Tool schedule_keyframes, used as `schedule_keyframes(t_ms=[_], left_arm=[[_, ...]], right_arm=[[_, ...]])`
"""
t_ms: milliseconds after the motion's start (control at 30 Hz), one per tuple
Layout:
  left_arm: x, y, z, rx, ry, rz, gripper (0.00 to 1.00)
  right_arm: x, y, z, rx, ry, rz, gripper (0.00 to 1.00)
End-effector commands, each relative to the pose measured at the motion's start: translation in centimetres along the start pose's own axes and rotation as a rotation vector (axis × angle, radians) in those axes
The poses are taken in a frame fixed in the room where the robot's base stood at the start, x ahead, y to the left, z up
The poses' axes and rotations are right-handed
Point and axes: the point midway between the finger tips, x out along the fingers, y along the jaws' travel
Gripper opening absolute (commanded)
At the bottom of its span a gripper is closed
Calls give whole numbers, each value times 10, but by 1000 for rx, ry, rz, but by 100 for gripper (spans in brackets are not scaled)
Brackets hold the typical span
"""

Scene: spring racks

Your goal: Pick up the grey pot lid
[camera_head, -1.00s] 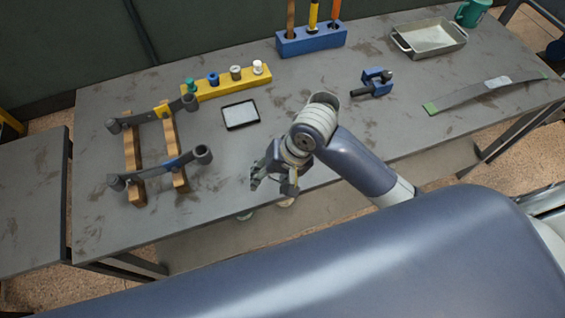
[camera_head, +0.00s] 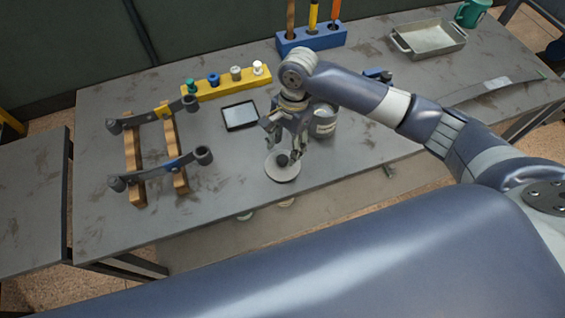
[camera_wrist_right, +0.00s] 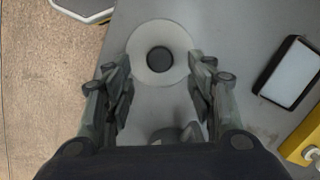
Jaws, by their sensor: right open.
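The grey pot lid (camera_head: 272,174) is a round flat disc with a dark round knob, lying near the table's front edge. It also shows in the right wrist view (camera_wrist_right: 142,70), knob up, at the top middle. My right gripper (camera_head: 286,146) is above the lid, pointing down. In the right wrist view the fingers (camera_wrist_right: 160,82) are open and spread on either side of the lid's lower part, with nothing held between them. In the head view the fingers partly cover the lid. My left gripper is not in view.
A grey cylindrical can (camera_head: 324,122) stands just right of the gripper, partly hidden. A black-framed tablet (camera_head: 240,115) lies behind left. A rack with wooden bars (camera_head: 133,155) and dark springs stands left. A yellow holder (camera_head: 230,83) and blue holder (camera_head: 312,38) stand behind.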

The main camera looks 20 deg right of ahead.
Motion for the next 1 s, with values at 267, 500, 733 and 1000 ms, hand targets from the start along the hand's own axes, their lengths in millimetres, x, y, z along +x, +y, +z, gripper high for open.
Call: schedule_keyframes(t_ms=[267,500,733,1000], left_arm=[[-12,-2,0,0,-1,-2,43],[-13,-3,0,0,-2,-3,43],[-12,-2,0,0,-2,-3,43],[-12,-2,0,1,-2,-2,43]], right_arm=[[30,1,4,0,0,2,51],[55,1,4,-2,1,-1,51],[55,0,4,-2,1,-2,47],[55,1,4,-2,1,-2,2]])
